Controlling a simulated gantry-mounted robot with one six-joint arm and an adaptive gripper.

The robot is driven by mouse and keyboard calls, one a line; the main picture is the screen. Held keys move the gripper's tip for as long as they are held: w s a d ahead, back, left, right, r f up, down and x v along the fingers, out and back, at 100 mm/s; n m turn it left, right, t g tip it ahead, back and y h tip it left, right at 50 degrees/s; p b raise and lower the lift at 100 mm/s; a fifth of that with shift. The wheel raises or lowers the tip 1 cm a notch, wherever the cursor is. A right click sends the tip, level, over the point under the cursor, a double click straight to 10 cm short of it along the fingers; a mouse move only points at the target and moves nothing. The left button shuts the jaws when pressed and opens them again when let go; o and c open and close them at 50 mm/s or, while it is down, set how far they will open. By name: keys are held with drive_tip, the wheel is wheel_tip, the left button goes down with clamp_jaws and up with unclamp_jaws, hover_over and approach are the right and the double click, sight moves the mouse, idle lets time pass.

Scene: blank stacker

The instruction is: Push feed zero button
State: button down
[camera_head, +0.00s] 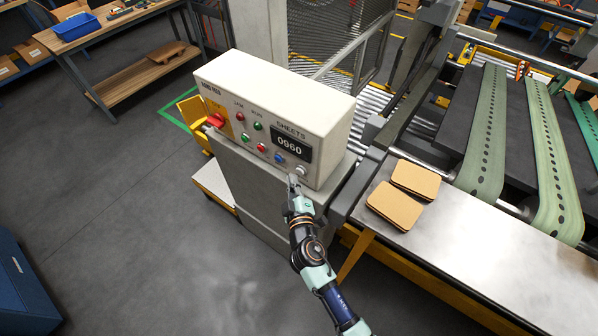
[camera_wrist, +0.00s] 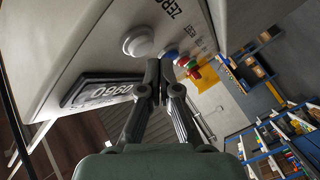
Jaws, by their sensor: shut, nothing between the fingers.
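The control box (camera_head: 285,95) stands on a grey cabinet. Its front carries a row of push buttons and a SHEETS display (camera_head: 290,144) reading 0960. A white button (camera_head: 301,170) sits at the right end of the row, with a blue button (camera_head: 279,158) beside it. In the wrist view the white button (camera_wrist: 138,41) and blue button (camera_wrist: 171,55) lie just beyond my fingertips, near lettering reading "ZERO". My gripper (camera_head: 293,181) is shut and empty, close in front of the panel just below the white button. I cannot tell whether it touches anything.
A red rotary switch (camera_head: 216,120) and red and green buttons (camera_head: 262,148) are farther left on the panel. Two stacks of brown sheets (camera_head: 394,206) lie on the metal table to the right, beside green conveyor belts (camera_head: 485,140). Open floor is at the left.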

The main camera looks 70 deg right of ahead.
drive_tip(key=shift+d, duration=0.1)
idle(0.3)
drive_tip(key=shift+s+d, duration=0.15)
drive_tip(key=shift+d, duration=0.15)
drive_tip(key=shift+s+d, duration=0.15)
drive_tip(key=shift+d, duration=0.35)
idle(0.7)
drive_tip(key=shift+w+a+b, duration=0.3)
drive_tip(key=shift+a+b, duration=0.05)
drive_tip(key=shift+a, duration=0.5)
drive_tip(key=a, duration=0.1)
drive_tip(key=w+a+b, duration=0.1)
drive_tip(key=a, duration=0.1)
drive_tip(key=a+b, duration=0.1)
drive_tip(key=shift+w+a, duration=0.35)
drive_tip(key=shift+a, duration=0.05)
